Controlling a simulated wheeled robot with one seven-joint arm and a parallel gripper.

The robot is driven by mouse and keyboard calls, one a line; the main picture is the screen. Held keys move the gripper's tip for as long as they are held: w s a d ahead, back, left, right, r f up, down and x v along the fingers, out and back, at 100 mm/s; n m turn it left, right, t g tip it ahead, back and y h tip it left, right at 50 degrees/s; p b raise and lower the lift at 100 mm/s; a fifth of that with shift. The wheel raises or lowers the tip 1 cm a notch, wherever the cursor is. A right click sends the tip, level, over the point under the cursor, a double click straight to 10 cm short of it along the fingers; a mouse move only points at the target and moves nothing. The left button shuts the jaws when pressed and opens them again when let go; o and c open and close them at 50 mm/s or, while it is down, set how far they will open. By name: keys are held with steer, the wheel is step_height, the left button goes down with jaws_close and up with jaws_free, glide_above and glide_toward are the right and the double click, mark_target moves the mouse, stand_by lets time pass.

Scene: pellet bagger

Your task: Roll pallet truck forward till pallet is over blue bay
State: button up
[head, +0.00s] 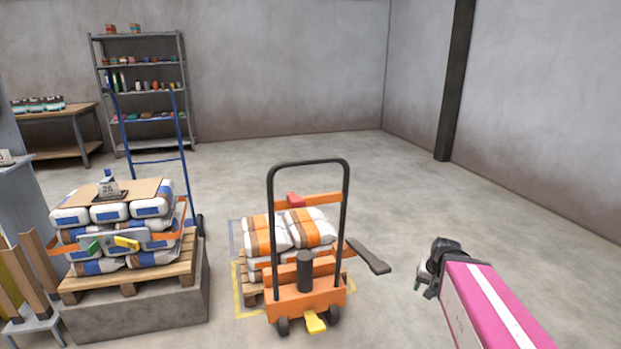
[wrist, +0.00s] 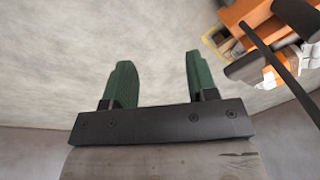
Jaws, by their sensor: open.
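The orange pallet truck (head: 305,302) stands in the middle of the head view, with a black loop handle (head: 271,200) upright towards me. Its pallet (head: 252,296) carries white and orange bags (head: 290,235). A yellow floor outline (head: 238,302) shows around the pallet's near left side. A faint grey-blue outline (head: 233,238), perhaps the blue bay, shows just beyond it, mostly hidden by the load. My gripper (head: 424,277) is right of the truck, apart from it. In the wrist view its green fingers (wrist: 155,85) are spread and empty; part of the truck (wrist: 245,12) shows upper right.
A loaded pallet (head: 150,272) sits on a concrete block at left, with a blue hand truck (head: 153,160) behind. Shelving (head: 145,95) and a workbench (head: 70,113) stand at the back. Floor beyond and right is clear.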

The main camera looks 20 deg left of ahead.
steer(key=w+a+r+m+t+y, duration=0.1)
steer(key=w+a+r, duration=0.2)
steer(key=a, duration=0.2)
steer(key=w+a+r+t+y, duration=0.1)
steer(key=w+a+r+y, duration=0.15)
steer(key=a+r, duration=0.2)
steer(key=m+t+y, duration=0.5)
steer(key=m+y, duration=0.1)
steer(key=y, duration=0.2)
glide_toward(315, 162)
steer(key=x, duration=1.1)
steer(key=shift+w+a, duration=0.25)
steer(key=shift+a, duration=0.05)
jaws_close()
